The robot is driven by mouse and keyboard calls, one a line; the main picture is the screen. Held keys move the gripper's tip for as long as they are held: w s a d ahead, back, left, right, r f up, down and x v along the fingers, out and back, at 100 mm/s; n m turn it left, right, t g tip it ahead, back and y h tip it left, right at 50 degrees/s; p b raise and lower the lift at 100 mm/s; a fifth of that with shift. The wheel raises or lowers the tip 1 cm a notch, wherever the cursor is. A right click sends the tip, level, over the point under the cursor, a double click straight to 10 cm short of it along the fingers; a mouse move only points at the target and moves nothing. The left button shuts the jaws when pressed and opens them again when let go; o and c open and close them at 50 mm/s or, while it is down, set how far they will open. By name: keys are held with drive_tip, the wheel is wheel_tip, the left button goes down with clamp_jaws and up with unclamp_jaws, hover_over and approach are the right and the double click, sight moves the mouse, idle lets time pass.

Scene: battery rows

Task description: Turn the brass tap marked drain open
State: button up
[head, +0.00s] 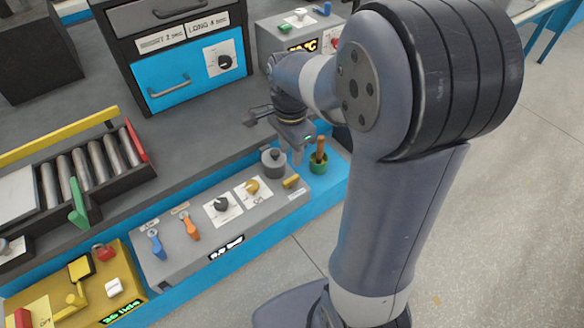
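A small brass-yellow handle (291,181) sits at the right end of the grey sloped panel, near its front edge; it looks like the brass tap. Its marking is too small to read, and I cannot tell its turn position. A round brass-coloured knob (252,186) sits on a white label to its left. My gripper (290,148) hangs above and behind the panel's right end, apart from the brass handle. Its fingers are small and seen edge-on, so I cannot tell whether they are open.
The grey panel (215,235) also carries a blue lever (156,243), an orange lever (190,226), a black knob (222,203) and a grey lidded pot (273,161). A green cup (319,165) with a brown handle stands close right. A yellow box (125,272) stands front left.

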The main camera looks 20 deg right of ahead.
sight(291, 179)
wheel_tip(291, 179, down, 10)
drive_tip(key=shift+s+f+b, duration=0.1)
drive_tip(key=shift+b, duration=0.25)
drive_tip(key=shift+c, duration=0.4)
clamp_jaws()
